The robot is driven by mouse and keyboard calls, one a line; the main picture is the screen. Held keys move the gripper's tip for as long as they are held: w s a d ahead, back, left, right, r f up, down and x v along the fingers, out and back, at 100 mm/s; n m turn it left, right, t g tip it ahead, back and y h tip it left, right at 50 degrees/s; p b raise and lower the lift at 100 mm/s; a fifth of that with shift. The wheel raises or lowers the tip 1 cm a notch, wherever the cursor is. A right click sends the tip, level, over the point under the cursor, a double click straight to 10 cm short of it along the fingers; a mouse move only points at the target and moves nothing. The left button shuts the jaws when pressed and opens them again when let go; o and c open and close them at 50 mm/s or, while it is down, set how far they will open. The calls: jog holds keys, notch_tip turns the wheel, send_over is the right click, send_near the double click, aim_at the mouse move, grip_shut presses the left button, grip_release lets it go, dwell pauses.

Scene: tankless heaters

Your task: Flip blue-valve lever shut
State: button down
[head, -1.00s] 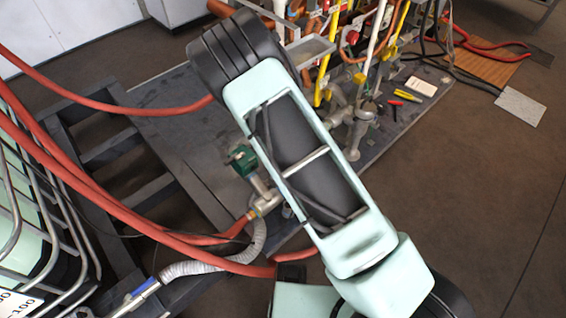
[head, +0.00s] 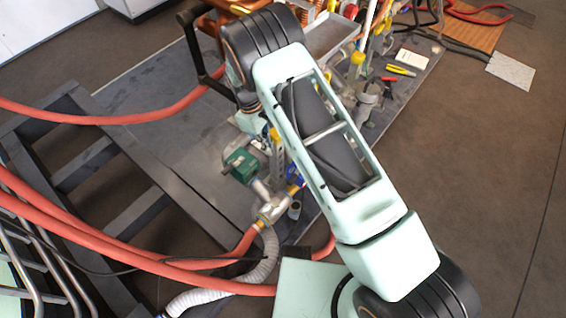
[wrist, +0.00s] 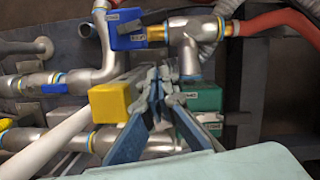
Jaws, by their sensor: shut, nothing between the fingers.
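The blue valve (wrist: 127,40) is a blue box with a small label at the top of the wrist view, on a metal pipe with a brass fitting. A grey lever-like strip lies across its face; its exact setting is hard to tell. In the head view a small blue part (head: 296,187) shows beside my arm, likely the same valve. My gripper (wrist: 160,76) is shut and empty, its fingertips together below the blue valve in the picture and apart from it. It sits between a yellow box (wrist: 112,103) and a green box (wrist: 200,99). My arm hides much of the pipework in the head view.
Metal pipes crowd around my fingers. The green box (head: 240,165) also shows in the head view. Red hoses (head: 100,255) and a white corrugated hose (head: 262,262) run at lower left. Open floor (head: 500,190) is at right.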

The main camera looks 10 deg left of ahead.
aim_at(292, 179)
jog(key=s+d+f+b, duration=0.2)
jog(key=d+f, duration=0.4)
jog(key=f, duration=0.3)
jog(key=shift+f, duration=0.3)
